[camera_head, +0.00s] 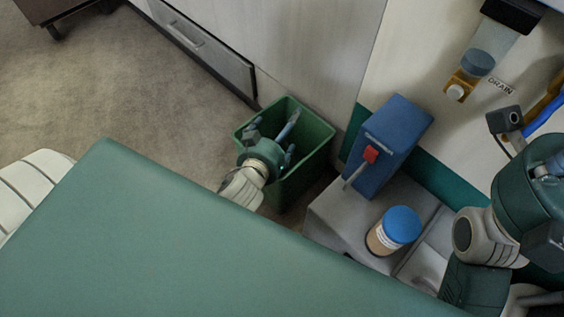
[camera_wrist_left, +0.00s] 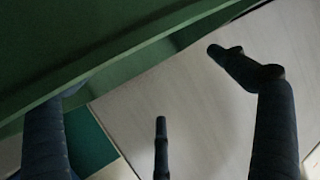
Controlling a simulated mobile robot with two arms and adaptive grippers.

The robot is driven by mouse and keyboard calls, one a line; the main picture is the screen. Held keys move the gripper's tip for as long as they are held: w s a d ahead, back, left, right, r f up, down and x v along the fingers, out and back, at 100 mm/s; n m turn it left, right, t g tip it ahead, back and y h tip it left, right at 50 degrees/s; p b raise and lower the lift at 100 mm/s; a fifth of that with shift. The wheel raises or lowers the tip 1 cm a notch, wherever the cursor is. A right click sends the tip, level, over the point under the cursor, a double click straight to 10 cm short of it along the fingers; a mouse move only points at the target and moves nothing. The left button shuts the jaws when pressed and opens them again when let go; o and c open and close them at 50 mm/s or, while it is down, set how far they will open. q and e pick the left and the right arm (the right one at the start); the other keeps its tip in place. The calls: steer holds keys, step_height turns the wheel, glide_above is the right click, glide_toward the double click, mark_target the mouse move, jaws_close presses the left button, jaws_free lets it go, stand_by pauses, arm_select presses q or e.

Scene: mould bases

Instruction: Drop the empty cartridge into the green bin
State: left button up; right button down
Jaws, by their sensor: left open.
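The green bin (camera_head: 312,160) stands on the floor against the pale cabinet, and its rim and inner wall (camera_wrist_left: 60,50) show in the left wrist view. My left gripper (camera_head: 272,130) is over the bin's opening with its fingers spread apart. In the left wrist view (camera_wrist_left: 160,125) nothing shows between the fingers. I see no cartridge in the gripper, and the bin's floor is hidden. A canister with a blue lid and a pale label (camera_head: 394,231) stands on the grey bench; I cannot tell whether it is a cartridge. My right gripper is at the right edge, its fingers not clear.
A blue box with a red-handled lever (camera_head: 395,135) stands on the grey bench (camera_head: 335,215) beside the bin. A wall fitting labelled DRAIN (camera_head: 478,62) hangs at the upper right. A drawer cabinet (camera_head: 205,45) is behind. Open floor (camera_head: 100,90) lies at the left.

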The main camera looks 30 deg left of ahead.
arm_select(q)
step_height(320, 180, up, 10)
stand_by(0.6)
stand_by(0.4)
